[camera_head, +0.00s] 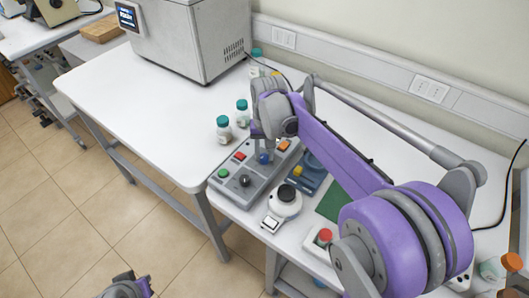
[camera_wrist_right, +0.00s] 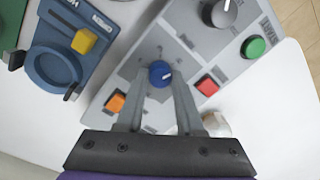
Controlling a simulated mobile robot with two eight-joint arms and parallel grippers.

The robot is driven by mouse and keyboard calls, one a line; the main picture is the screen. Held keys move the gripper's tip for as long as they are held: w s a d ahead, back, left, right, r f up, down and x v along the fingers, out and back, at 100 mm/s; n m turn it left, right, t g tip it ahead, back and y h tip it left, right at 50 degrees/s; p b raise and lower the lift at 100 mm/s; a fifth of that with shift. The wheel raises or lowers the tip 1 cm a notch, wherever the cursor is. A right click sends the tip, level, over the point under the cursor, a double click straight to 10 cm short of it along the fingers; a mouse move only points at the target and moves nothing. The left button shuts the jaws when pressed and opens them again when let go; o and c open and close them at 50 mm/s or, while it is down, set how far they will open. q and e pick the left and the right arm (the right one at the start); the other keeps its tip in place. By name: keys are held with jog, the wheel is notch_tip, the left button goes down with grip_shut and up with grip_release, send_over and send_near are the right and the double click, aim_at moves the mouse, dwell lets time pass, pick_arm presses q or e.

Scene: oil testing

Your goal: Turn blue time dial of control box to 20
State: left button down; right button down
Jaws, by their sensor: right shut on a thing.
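The grey control box (camera_head: 225,193) stands near the front edge of the right-hand table; its face also shows in the wrist view (camera_wrist_right: 190,45). Its blue time dial (camera_head: 264,158) carries a white pointer mark in the wrist view (camera_wrist_right: 160,73). My right gripper (camera_wrist_right: 161,76) reaches down over the box, its two fingers shut on the blue dial from either side. The dial's scale marks are too small or hidden to read. A small part of my left arm (camera_head: 127,287) shows at the bottom edge; its fingers cannot be made out.
The box also carries a black knob (camera_head: 244,181) and green (camera_head: 223,173), red (camera_head: 240,156) and orange (camera_head: 284,146) buttons. A blue device (camera_head: 307,180) and a white round device (camera_head: 287,201) stand close by. Green-capped bottles (camera_head: 223,128) stand behind. The left table is largely clear.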

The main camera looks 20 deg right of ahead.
aim_at(266, 156)
jog(key=c, duration=0.5)
grip_release()
jog(key=shift+c, duration=0.2)
notch_tip(266, 156, up, 11)
jog(key=shift+d+p, duration=0.15)
jog(key=shift+p, duration=0.2)
jog(key=shift+s+f, duration=0.1)
